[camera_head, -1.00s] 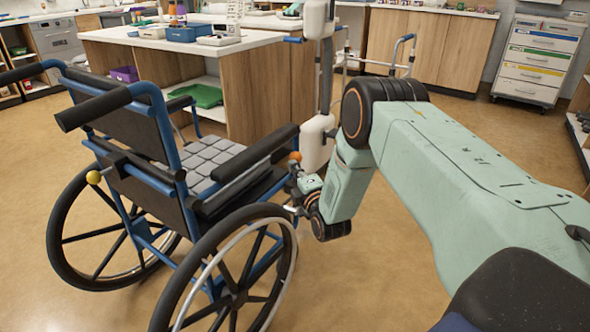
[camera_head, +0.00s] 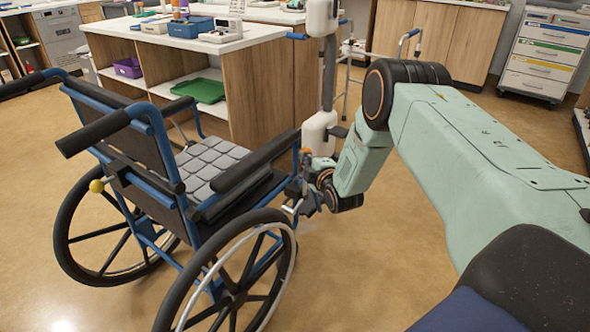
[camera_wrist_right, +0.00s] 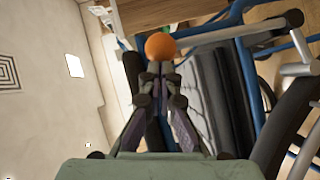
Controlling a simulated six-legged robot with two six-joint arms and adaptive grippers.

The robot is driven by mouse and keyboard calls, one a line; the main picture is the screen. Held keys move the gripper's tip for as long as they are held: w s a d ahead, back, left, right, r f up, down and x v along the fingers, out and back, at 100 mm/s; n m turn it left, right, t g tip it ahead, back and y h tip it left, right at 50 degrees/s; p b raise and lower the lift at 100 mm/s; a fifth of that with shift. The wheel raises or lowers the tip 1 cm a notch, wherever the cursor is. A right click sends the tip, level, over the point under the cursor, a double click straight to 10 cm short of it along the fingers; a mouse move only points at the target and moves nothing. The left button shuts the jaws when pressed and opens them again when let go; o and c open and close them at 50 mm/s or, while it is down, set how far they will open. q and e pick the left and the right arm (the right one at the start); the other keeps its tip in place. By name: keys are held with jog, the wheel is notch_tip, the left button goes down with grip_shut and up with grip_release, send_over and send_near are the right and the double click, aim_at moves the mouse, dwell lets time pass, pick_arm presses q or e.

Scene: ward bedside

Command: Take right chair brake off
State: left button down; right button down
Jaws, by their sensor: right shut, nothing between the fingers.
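The wheelchair (camera_head: 165,155) has a blue frame and a grey seat and stands at the left in the head view. An orange ball knob (camera_head: 306,151) shows at the front of its right side, by the right wheel (camera_head: 232,275). My right gripper (camera_head: 303,188) is beside that knob, small and partly hidden by my own wrist. In the right wrist view the orange knob (camera_wrist_right: 160,46) is just beyond my closed fingertips (camera_wrist_right: 158,70). The fingers hold nothing; whether they touch the knob I cannot tell. My left gripper is out of view.
A counter island (camera_head: 225,95) stands behind the chair, and a white stand post (camera_head: 320,130) is just beyond my gripper.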

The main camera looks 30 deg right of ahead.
pick_arm(q)
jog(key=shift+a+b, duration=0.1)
jog(key=shift+b, duration=0.2)
pick_arm(e)
jog(key=w+d+m+g, duration=0.1)
jog(key=w+d+m, duration=0.1)
jog(key=d, duration=0.4)
jog(key=shift+w+g+y, duration=0.3)
jog(key=shift+y, duration=0.1)
jog(key=shift+r, duration=0.1)
